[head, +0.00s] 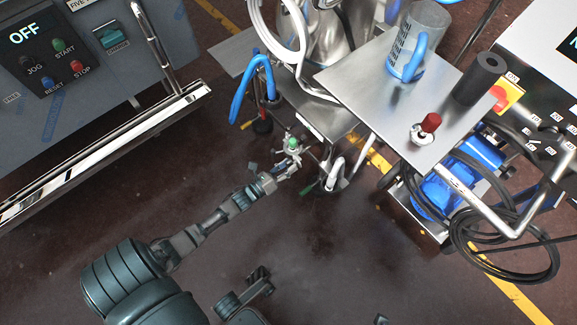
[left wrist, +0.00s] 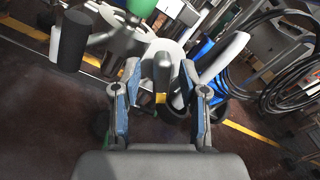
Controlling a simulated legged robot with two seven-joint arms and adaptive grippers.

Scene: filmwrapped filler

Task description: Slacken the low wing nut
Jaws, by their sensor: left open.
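My left gripper (head: 288,165) reaches from the lower left to the low fittings beneath the steel table. In the left wrist view its two blue-padded fingers (left wrist: 161,95) stand apart. A rounded grey upright piece (left wrist: 162,72) with a yellow patch at its lower end shows between them, with gaps visible on both sides. I cannot tell for sure whether this is the low wing nut; no clear wings show. A green-topped fitting (head: 292,143) is just beyond the gripper in the head view.
The steel table (head: 345,82) above bears a jug (head: 424,38), a black cylinder (head: 480,79) and a red knob (head: 431,122). White and blue hoses (head: 247,88) hang close to the gripper. Black cables (head: 505,235) coil at right. A control cabinet (head: 75,125) stands left.

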